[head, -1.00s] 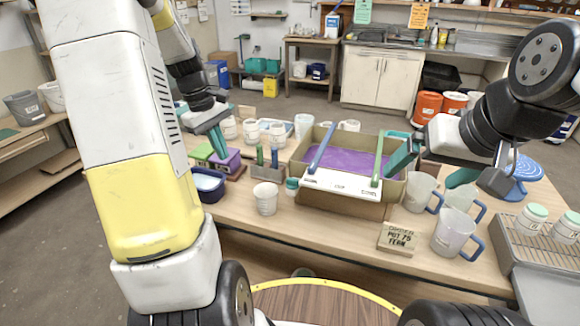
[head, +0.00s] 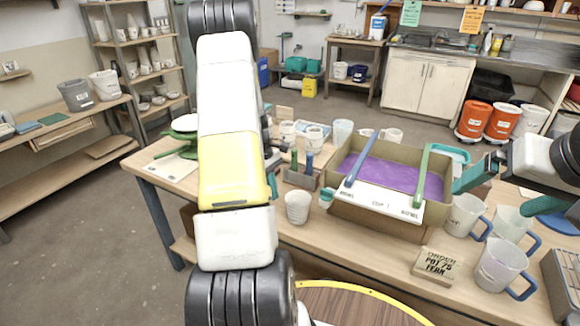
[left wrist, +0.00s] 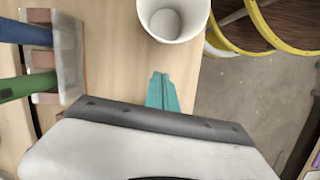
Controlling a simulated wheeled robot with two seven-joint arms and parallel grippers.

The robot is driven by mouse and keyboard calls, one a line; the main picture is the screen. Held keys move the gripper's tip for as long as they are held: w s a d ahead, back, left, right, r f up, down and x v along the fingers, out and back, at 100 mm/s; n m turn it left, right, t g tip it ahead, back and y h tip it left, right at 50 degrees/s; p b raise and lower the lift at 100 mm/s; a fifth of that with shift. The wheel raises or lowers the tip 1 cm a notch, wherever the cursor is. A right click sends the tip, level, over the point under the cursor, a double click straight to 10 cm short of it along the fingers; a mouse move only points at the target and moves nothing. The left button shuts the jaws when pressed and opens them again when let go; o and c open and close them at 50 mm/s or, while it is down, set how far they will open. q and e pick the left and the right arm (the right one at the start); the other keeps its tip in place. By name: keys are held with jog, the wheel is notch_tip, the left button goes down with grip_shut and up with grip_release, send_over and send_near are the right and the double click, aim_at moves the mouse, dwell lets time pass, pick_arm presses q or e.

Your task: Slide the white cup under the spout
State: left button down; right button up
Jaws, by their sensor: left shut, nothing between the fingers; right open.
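The white cup (head: 298,206) stands upright near the table's front edge, left of the cardboard box. In the left wrist view its open mouth (left wrist: 173,18) shows at the top, cut by the frame edge. My left gripper (left wrist: 162,92) is shut and empty, its teal fingertips just short of the cup, with a gap between. In the head view my own arm mostly hides it; a teal tip (head: 272,185) shows left of the cup. A small teal-and-white piece (head: 327,198) sits by the box's left front corner; I cannot tell if it is the spout. My right gripper (head: 508,190) is open at the box's right.
The box (head: 385,222) holds purple material, with a blue and a green tool across it. Blue-handled mugs (head: 498,262) and a lettered wooden block (head: 437,266) stand to the right. A holder with blue and green handles (head: 302,177) is behind the cup.

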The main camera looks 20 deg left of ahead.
aim_at(298, 209)
pick_arm(q)
jog(key=shift+s+d+r, duration=0.1)
jog(key=shift+s+d, duration=0.1)
jog(key=shift+d, duration=0.75)
jog(key=shift+s+d+r, duration=0.1)
jog(key=shift+s+d, duration=0.1)
jog(key=shift+d, duration=0.7)
jog(key=d, duration=0.3)
jog(key=s+d, duration=0.1)
jog(key=d, duration=0.2)
jog(key=s+d, duration=0.1)
jog(key=d, duration=0.2)
jog(key=shift+d, duration=0.25)
jog(key=shift+a, duration=0.1)
